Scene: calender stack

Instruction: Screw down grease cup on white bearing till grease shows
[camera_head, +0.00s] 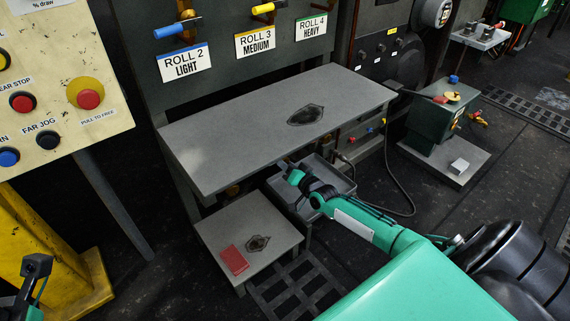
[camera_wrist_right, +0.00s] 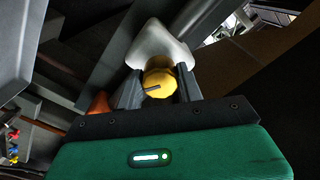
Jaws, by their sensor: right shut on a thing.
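A brass-yellow grease cup (camera_wrist_right: 159,82) with a small dark pin sits against the white bearing (camera_wrist_right: 160,44) in the right wrist view. My right gripper (camera_wrist_right: 158,88) has one grey finger on each side of the cup and is shut on it. Grease is not visible at the bearing.
A grey table (camera_head: 280,120) with a dark emblem overhangs the area by my right arm. A grey tray (camera_head: 338,180) lies under the table edge. A green box (camera_head: 440,130) stands at the right.

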